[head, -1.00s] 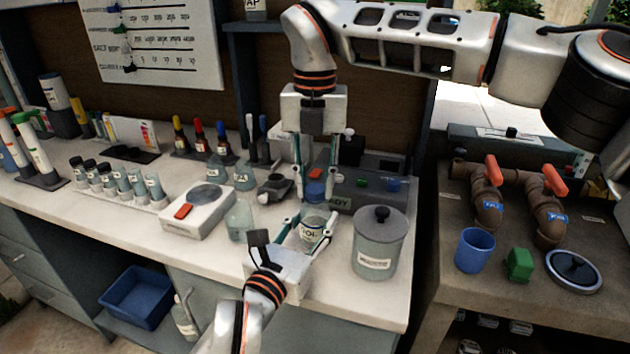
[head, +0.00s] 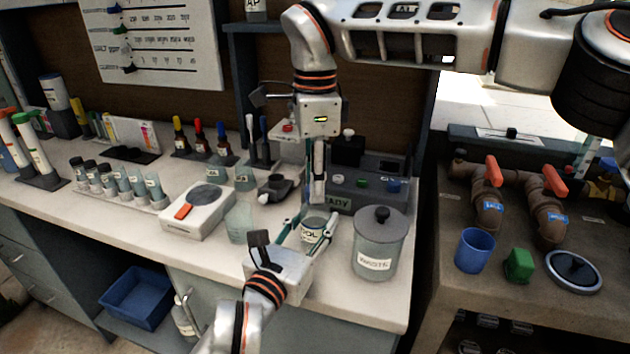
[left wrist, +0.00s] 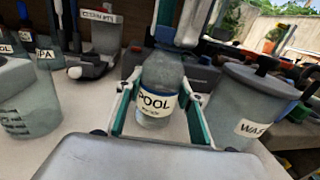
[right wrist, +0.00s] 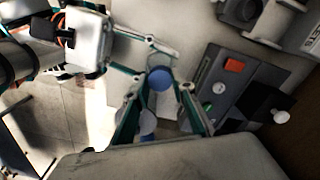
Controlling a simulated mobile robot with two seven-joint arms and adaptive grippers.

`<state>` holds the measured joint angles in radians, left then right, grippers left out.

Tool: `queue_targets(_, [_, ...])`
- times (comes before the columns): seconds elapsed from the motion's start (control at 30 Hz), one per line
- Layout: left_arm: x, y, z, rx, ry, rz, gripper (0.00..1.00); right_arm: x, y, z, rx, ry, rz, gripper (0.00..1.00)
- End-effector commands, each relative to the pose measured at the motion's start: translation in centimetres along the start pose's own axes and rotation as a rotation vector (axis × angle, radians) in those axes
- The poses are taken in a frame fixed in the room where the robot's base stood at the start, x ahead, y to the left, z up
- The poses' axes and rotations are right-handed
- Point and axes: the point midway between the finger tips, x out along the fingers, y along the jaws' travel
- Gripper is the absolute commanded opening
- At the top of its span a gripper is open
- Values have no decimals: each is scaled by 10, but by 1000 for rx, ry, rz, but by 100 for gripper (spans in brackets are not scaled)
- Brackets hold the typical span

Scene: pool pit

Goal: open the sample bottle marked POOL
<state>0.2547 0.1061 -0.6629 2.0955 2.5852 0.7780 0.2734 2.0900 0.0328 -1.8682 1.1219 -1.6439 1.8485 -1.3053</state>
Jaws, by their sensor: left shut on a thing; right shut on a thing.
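The sample bottle marked POOL (head: 312,231) stands upright on the counter, a clear bottle with a blue-edged white label (left wrist: 156,103). My left gripper (head: 308,230) is shut around its body, one finger on each side, also in the left wrist view (left wrist: 158,105). My right gripper (head: 318,200) points down directly above the bottle. In the right wrist view its fingers (right wrist: 160,90) are shut on the round blue cap (right wrist: 159,77). In the head view the finger hides the cap.
A lidded WASTE jar (head: 378,245) stands close right of the bottle. A beaker (head: 239,222) and a white device (head: 197,210) are to the left. A grey console (head: 370,190) is behind. Bare counter (head: 335,285) lies in front.

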Motion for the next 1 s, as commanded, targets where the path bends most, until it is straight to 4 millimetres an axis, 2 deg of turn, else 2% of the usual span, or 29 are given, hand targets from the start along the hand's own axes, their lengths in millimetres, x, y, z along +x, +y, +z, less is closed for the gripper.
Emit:
queue_targets(0.17, [0, 0, -2, -2, 4, 0, 0, 0, 1, 1, -167, 0, 3, 0])
queue_targets(1.0, [0, 0, -2, -1, 4, 0, 0, -5, 1, 1, -164, 0, 2, 0])
